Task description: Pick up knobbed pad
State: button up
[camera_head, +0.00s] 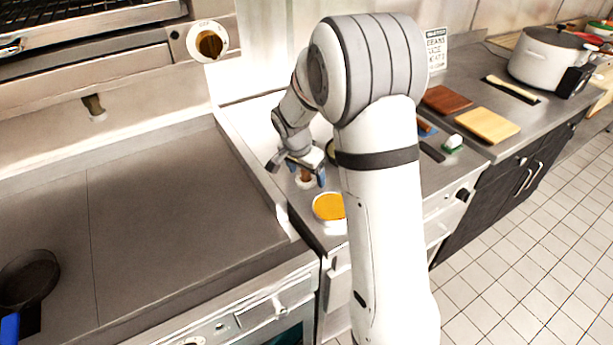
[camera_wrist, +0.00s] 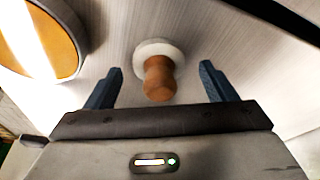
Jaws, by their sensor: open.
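The knobbed pad has a round white base (camera_wrist: 158,48) and a brown wooden knob (camera_wrist: 159,78). It stands knob up on the steel counter. In the wrist view it sits between the two blue fingers of my gripper (camera_wrist: 160,86), with a gap on each side. The fingers are open and appear not to touch it. In the head view my gripper (camera_head: 297,172) is over the narrow counter beside the griddle, and the pad (camera_head: 305,182) shows just below it, partly hidden by the gripper.
A round white dish with orange contents (camera_head: 328,207) is close to the pad, at the counter's front; it also shows in the wrist view (camera_wrist: 40,38). The flat griddle (camera_head: 150,220) lies left, with a dark pan (camera_head: 28,275). Boards (camera_head: 487,125) and a pot (camera_head: 545,57) stand right.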

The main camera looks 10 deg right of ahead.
jog(key=shift+c, duration=0.6)
jog(key=c, duration=1)
jog(key=shift+o, duration=0.2)
